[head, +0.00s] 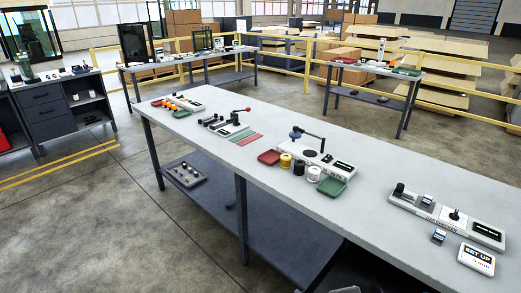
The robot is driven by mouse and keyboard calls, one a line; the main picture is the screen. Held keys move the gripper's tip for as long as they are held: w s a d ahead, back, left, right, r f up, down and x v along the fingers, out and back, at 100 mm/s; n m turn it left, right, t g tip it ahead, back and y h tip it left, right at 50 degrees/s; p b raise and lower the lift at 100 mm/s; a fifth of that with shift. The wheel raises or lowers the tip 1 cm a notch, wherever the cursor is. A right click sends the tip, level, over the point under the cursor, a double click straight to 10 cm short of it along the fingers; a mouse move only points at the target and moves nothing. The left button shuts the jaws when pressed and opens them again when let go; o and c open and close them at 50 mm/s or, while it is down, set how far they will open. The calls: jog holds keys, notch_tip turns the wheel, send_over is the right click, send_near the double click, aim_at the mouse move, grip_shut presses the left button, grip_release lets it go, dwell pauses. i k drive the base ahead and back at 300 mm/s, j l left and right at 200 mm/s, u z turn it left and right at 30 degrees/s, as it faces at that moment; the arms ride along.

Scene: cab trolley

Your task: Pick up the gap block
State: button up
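On the right end of the long grey table (375,225) lies a long light fixture (470,228) with dark lettering on its front, a dark knob at its left end and a dark label at its right. A small grey block with a dark face (438,237) lies on the table just in front of the fixture, apart from it. A similar small block (427,201) sits on the fixture. I cannot tell for certain which one is the gap block. My gripper is not in view.
A white "SET UP" card (477,258) lies right of the loose block. Left along the table are a red tray (269,157), a green tray (331,186), several small spools (299,168) and a device with a lever (312,135). Bare tabletop lies between these and the fixture.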

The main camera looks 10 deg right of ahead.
aim_at(427, 200)
jog(key=z, duration=1.5)
jog(key=j, duration=0.75)
jog(key=k+j, duration=0.1)
jog(key=j, duration=0.7)
jog(key=i+j, duration=0.3)
jog(key=i, duration=0.15)
jog(key=i+j, duration=0.25)
jog(key=i, duration=0.6)
